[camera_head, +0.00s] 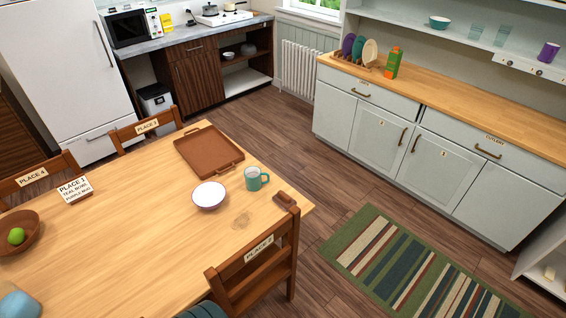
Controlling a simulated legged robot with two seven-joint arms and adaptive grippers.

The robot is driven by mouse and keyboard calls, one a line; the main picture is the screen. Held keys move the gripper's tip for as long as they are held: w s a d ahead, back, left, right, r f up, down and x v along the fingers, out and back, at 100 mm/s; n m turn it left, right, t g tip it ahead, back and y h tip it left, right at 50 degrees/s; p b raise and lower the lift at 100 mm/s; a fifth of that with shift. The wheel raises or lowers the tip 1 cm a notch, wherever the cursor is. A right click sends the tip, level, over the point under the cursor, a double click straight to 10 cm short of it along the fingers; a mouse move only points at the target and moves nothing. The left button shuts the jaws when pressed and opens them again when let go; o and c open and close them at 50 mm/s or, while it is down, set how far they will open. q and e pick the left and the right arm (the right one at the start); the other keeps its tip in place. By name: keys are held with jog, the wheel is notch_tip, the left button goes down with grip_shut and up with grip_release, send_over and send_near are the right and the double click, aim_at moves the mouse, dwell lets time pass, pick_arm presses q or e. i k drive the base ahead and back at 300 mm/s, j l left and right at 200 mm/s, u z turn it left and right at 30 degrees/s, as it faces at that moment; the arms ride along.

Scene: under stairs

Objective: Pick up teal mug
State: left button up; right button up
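The teal mug (251,181) stands upright on the wooden table (130,238), near its right-hand edge. Its handle points to the right, and nothing covers it. Neither of my grippers shows in the head view.
A chair (262,262) labelled PLACE 2 stands at the table's near right side. A striped rug (405,268) lies on the floor at right.

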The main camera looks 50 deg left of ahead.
aim_at(252, 175)
jog(key=i+u, duration=0.1)
jog(key=i, duration=0.5)
jog(key=i+l+u, duration=0.15)
jog(key=i, duration=0.4)
jog(key=i+l+u, duration=0.1)
jog(key=i, duration=0.45)
jog(key=i+u, duration=0.25)
jog(key=u, duration=0.25)
jog(key=i+u, duration=0.3)
jog(key=u, duration=0.2)
jog(key=i+l+u, duration=0.2)
jog(key=u, duration=0.3)
jog(key=i+l+u, duration=0.25)
jog(key=u, duration=0.2)
